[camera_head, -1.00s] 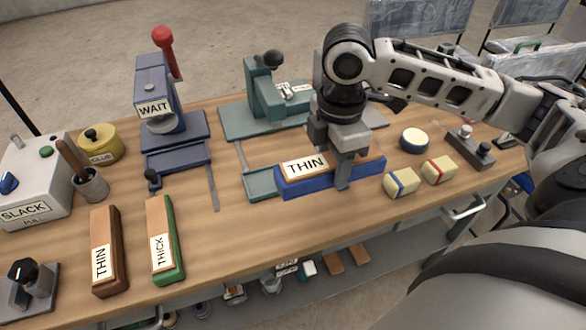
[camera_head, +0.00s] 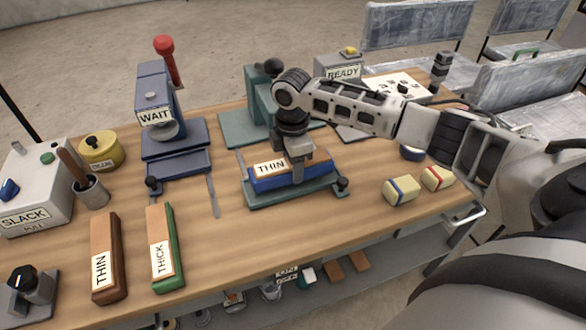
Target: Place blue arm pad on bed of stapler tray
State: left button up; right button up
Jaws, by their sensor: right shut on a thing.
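The blue arm pad (camera_head: 265,183), with a tan top labelled THIN, is over the bed of the green stapler's tray (camera_head: 318,191). It lies lengthwise along the tray, and I cannot tell if it touches the bed or hovers just above it. My right gripper (camera_head: 298,175) is shut on the pad near its right half, coming from above. The green stapler (camera_head: 262,104) stands behind the tray, partly hidden by my right arm. My left gripper is not in view.
A blue press labelled WAIT (camera_head: 155,115) stands to the left. A brown THIN pad (camera_head: 108,240) and a green THICK pad (camera_head: 165,225) lie at the front left. Two cream blocks (camera_head: 400,191) sit right of the tray. The table's front middle is clear.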

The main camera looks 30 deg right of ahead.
jog(key=shift+f, duration=1)
jog(key=shift+s, duration=0.1)
jog(key=shift+f, duration=0.2)
jog(key=o, duration=1.1)
jog(key=shift+r, duration=0.15)
notch_tip(320, 180, up, 12)
jog(key=shift+r, duration=0.1)
